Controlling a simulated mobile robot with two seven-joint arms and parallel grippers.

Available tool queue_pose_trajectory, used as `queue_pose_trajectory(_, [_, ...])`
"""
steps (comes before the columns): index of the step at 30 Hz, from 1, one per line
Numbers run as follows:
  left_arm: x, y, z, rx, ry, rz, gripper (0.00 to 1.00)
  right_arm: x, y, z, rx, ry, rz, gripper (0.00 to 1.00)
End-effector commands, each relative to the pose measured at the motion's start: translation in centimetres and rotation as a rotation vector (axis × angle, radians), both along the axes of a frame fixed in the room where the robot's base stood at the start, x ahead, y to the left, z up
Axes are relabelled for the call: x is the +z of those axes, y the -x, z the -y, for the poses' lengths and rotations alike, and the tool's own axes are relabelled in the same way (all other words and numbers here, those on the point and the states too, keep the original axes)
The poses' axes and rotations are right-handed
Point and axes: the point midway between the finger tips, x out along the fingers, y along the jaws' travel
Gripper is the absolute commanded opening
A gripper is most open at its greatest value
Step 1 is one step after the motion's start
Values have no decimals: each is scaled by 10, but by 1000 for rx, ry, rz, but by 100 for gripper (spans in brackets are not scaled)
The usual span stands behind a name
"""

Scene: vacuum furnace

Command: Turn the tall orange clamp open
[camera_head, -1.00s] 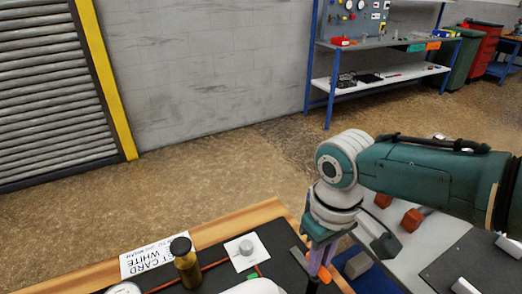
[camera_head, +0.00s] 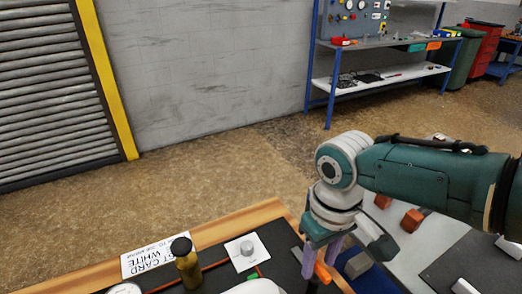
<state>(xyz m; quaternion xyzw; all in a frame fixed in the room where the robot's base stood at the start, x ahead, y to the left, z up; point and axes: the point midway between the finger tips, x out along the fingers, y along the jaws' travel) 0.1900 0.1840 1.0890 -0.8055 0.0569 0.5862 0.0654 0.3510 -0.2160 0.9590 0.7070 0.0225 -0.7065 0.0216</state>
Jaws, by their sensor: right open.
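My right gripper (camera_head: 318,267) is at the lower middle right and points down, its two purple fingers spread apart. A narrow orange piece (camera_head: 323,273), which looks like the tall orange clamp, shows between and just below the fingers. Its lower part is hidden or out of frame, and I cannot tell whether a finger touches it. My left gripper is not in view.
A dark-topped bench (camera_head: 216,256) with a wooden edge holds a bottle (camera_head: 187,264), a white card (camera_head: 150,257) and a knob on a white plate (camera_head: 247,250). Orange-brown blocks (camera_head: 411,220) lie on a light surface at right. A blue-framed shelf (camera_head: 378,78) stands behind.

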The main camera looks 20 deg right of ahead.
Motion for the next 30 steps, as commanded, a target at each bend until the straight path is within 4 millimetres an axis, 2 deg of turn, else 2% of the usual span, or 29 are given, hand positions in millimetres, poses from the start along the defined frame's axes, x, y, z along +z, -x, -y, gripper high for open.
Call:
queue_pose_trajectory(5, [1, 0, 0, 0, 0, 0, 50, 1, 0, 0, 1, 1, -1, 46])
queue_pose_trajectory(8, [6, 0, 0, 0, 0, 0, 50, 10, 0, 0, 1, 0, 1, 46])
queue_pose_trajectory(15, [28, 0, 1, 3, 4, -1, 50, 57, 0, 0, 1, 1, 3, 46])
queue_pose_trajectory(21, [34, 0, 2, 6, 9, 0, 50, 88, 0, 0, 1, 1, 2, 46])
queue_pose_trajectory(25, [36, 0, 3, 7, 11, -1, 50, 97, 0, 1, 1, 1, 1, 46])
queue_pose_trajectory(30, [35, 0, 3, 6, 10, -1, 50, 99, 0, 0, 0, 1, -1, 46])
